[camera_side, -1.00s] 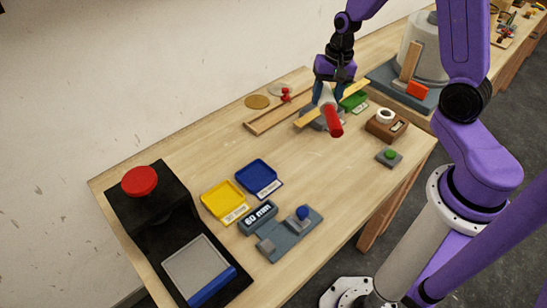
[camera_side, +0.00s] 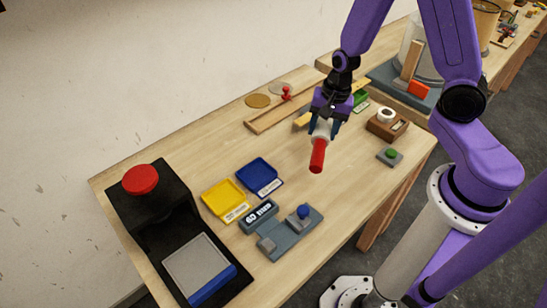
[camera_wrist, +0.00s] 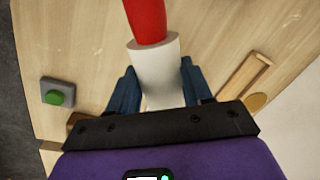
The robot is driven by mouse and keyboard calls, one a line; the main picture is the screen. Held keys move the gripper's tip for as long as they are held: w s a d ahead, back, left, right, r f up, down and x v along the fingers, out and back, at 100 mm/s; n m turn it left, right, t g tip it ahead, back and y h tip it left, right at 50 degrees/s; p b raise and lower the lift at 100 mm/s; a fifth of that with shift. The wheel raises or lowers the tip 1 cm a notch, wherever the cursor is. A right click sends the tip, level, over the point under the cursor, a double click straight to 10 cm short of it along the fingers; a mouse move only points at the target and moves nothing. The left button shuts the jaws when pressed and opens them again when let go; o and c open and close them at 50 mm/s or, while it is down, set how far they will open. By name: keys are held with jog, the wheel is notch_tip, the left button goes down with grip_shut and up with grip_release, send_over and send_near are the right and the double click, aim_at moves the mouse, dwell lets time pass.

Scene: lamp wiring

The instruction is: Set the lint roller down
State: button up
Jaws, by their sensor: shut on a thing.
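The lint roller has a red handle (camera_side: 317,156) and a white roll (camera_side: 321,133). My gripper (camera_side: 324,126) is shut on the white roll and holds it over the right half of the workbench (camera_side: 255,145). The red handle points toward the camera and down in the side view. It looks above the bench top, but the exact height is hard to tell. In the wrist view the white roll (camera_wrist: 156,70) sits between the two blue fingers, with the red handle (camera_wrist: 148,20) reaching to the top edge.
A small box with a green button (camera_side: 390,155) and a wooden block with a white ring (camera_side: 386,118) stand at right. Yellow (camera_side: 224,200) and blue (camera_side: 259,177) trays, a grey fixture (camera_side: 290,235) and a black press (camera_side: 170,230) stand left. Bare bench lies between.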

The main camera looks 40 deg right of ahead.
jog(key=m, duration=0.1)
jog(key=f+m, duration=0.1)
jog(key=m, duration=0.1)
jog(key=shift+s+d+f, duration=0.1)
jog(key=shift+s+f, duration=0.1)
jog(key=shift+s, duration=0.2)
jog(key=m, duration=0.1)
jog(key=f+m, duration=0.1)
jog(key=m+h, duration=0.1)
jog(key=m, duration=0.1)
jog(key=shift+s+d+f+t, duration=0.15)
jog(key=shift+s+d+t, duration=0.1)
jog(key=shift+s+t, duration=0.15)
jog(key=shift+f, duration=2.4)
jog(key=shift+f, duration=0.1)
jog(key=o, duration=1.1)
